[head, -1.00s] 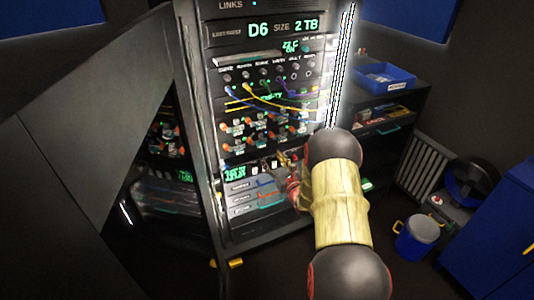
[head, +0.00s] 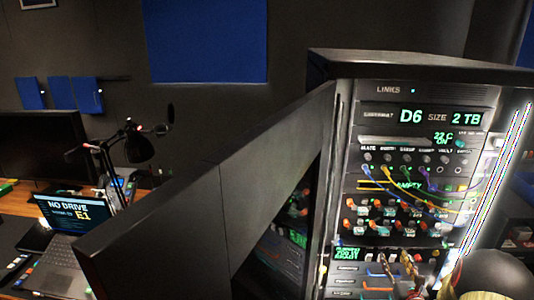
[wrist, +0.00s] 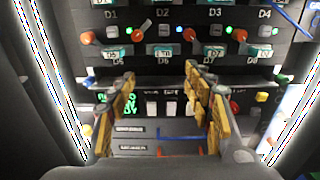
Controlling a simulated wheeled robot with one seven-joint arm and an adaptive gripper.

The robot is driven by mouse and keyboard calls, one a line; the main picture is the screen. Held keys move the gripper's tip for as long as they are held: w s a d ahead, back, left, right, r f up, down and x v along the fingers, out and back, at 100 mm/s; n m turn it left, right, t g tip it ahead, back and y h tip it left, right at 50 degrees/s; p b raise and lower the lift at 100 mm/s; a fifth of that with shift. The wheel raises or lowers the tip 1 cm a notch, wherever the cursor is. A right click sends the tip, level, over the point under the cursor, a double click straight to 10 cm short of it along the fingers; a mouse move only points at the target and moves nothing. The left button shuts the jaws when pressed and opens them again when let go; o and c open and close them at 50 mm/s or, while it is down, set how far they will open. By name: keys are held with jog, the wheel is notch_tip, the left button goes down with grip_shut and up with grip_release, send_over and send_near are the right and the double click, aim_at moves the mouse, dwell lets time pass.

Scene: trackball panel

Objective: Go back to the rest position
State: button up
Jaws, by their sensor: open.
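My gripper (wrist: 160,112) is open and empty in the wrist view, its two yellow-padded fingers spread apart. It faces the rack panel, just below the row of slots labelled D5 to D8. In the head view my gripper (head: 398,268) shows small at the lower part of the rack (head: 412,85), in front of the drawers. Part of my arm rises at the lower right corner. The rack's display reads D6, SIZE 2 TB. Several orange-handled levers and coloured cables cover its front.
The open rack door (head: 215,195) stands out to the left of the rack. Further left, a desk holds a laptop (head: 75,235) reading NO DRIVE E1, a black lamp (head: 135,150) and a dark monitor (head: 40,150). A bright light strip runs along the rack's right edge.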

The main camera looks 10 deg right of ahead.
jog(key=s+a+f+n+g+y, duration=0.1)
jog(key=s+a+n+g+y, duration=0.2)
jog(key=a+n+y, duration=0.65)
jog(key=s+a+f+n+g+y, duration=0.1)
jog(key=s+a+n+g+y, duration=0.2)
jog(key=a, duration=1.1)
jog(key=s+a+r+n+g, duration=0.5)
jog(key=s+a+n+g, duration=0.3)
jog(key=s+a+n, duration=0.4)
jog(key=s+d+r+n+h+p, duration=0.2)
jog(key=s+d+r+n+h, duration=0.1)
jog(key=s+r+n+h, duration=0.75)
jog(key=s+a+r+n+t+y+p, duration=0.1)
jog(key=s+a+r+n+t+y, duration=0.1)
jog(key=r, duration=0.8)
jog(key=shift+s+a+n, duration=0.6)
jog(key=shift+s+a, duration=0.25)
jog(key=shift+a, duration=0.25)
jog(key=shift+c, duration=0.4)
